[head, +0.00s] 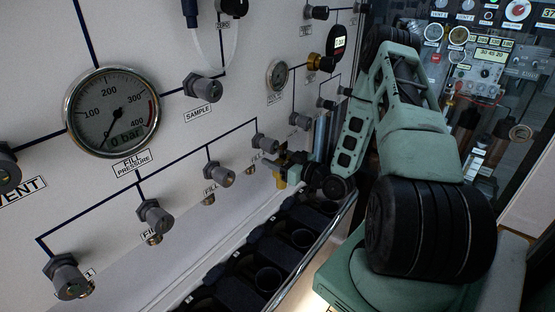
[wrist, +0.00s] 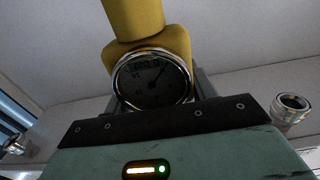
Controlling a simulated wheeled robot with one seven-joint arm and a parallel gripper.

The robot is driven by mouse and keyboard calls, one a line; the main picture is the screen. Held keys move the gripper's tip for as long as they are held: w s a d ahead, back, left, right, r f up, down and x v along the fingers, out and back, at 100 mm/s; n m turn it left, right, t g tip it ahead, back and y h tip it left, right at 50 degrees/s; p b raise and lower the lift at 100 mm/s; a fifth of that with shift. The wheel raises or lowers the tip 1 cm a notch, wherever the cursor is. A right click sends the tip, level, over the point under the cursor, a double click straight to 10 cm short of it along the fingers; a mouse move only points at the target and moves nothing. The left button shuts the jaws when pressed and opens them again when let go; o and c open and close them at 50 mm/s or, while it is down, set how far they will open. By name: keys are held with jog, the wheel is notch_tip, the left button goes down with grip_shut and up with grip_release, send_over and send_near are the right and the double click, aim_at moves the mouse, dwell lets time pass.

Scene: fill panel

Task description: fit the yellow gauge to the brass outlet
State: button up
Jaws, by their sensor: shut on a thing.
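My gripper (head: 296,167) is low by the panel at the right end of the row of fill valves. It is shut on the yellow gauge (head: 279,179), small and partly hidden by my arm in the head view. In the wrist view the yellow gauge (wrist: 151,48) has a dark round dial (wrist: 152,80) with a silver rim, and its body runs out of the top edge. Brass-coloured outlets (head: 208,198) (head: 153,239) sit below the grey knobs. The wrist view shows a metal outlet (wrist: 290,106) at right, apart from the gauge, and another fitting (wrist: 14,144) at left.
The white panel carries a large pressure dial (head: 112,111), a smaller dial (head: 277,74), grey knobs (head: 203,88) and a black digital gauge (head: 337,42). A rack of dark holders (head: 262,268) with a rail runs below. A hose (head: 205,45) hangs at the top.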

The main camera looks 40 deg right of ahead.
jog(key=shift+r+p, duration=0.45)
jog(key=shift+r, duration=0.35)
jog(key=o, duration=1.4)
jog(key=shift+c, duration=0.2)
jog(key=shift+s+d+f, duration=0.1)
jog(key=shift+s+d, duration=0.05)
jog(key=shift+s, duration=0.45)
jog(key=s+d+b, duration=0.2)
jog(key=s+b, duration=0.1)
jog(key=s, duration=1.3)
jog(key=shift+b, duration=0.4)
jog(key=shift+s+d, duration=0.1)
jog(key=shift+s, duration=0.05)
